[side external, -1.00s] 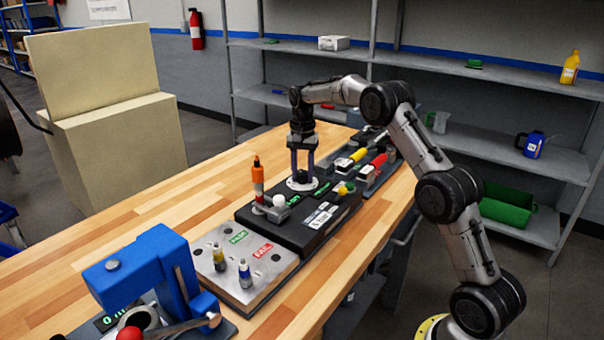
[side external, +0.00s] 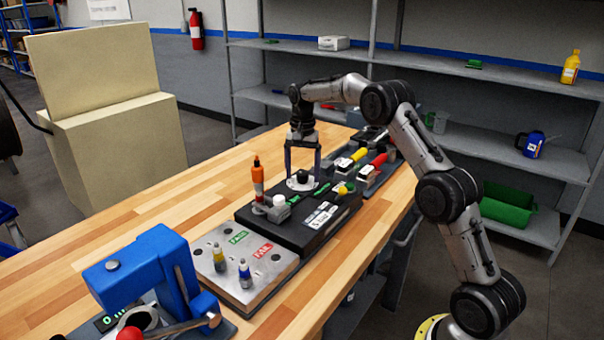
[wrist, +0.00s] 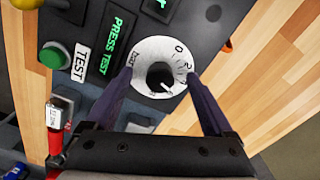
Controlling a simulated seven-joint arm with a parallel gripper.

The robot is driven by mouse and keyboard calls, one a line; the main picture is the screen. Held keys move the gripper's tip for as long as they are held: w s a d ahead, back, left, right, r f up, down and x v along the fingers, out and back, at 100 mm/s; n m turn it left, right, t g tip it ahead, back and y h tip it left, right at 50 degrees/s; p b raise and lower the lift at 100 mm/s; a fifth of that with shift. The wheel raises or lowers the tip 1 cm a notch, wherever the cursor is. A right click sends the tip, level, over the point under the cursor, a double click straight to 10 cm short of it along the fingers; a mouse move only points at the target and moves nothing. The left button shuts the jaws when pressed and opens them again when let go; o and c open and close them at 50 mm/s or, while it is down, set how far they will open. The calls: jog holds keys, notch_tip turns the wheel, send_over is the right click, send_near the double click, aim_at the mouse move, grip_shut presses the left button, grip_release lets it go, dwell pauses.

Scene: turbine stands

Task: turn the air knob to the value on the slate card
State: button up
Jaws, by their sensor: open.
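The air knob is a round black knob (wrist: 159,74) on a white dial (wrist: 146,49) with numbers around its rim. A small white pointer mark on the knob points to the lower right in the wrist view. In the side view the knob (side external: 303,176) sits on the black test box (side external: 290,236). My gripper (side external: 303,172) is upright over the dial. Its fingers are open, one on each side of the knob, with visible gaps, and hold nothing. I cannot pick out the slate card with certainty; small labels on the box are too small to read.
A green button (wrist: 54,55) and a "PRESS TEST" display (wrist: 112,40) are beside the dial. An orange-topped tool (side external: 257,178) stands on the box's left. A metal PASS/FAIL plate (side external: 235,275) and blue press (side external: 140,265) are nearer. The left tabletop is clear.

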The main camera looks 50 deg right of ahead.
aim_at(301, 173)
jog(key=shift+r, duration=2.25)
jog(key=shift+w+a, duration=0.1)
jog(key=shift+a, duration=0.1)
jog(key=s+a+r+n+t, duration=0.1)
jog(key=s+a+r, duration=0.1)
jog(key=a+r, duration=0.3)
jog(key=s+a+r+t, duration=0.1)
jog(key=a+r, duration=0.1)
jog(key=r, duration=0.6)
jog(key=s+a+r+n+t, duration=0.1)
jog(key=s+a+r+n, duration=0.1)
jog(key=s+a+r, duration=0.3)
jog(key=s+a+r+n+t, duration=0.1)
jog(key=s+a, duration=0.2)
jog(key=s, duration=0.4)
jog(key=s+a+f+n+t, duration=0.1)
jog(key=s+a+n, duration=0.15)
jog(key=s, duration=0.35)
jog(key=s+a+f+n, duration=0.2)
jog(key=s+a, duration=0.1)
jog(key=s, duration=0.4)
jog(key=s+f+n, duration=0.5)
jog(key=s+f, duration=0.2)
jog(key=f, duration=0.3)
jog(key=shift+s+a+f+t, duration=0.3)
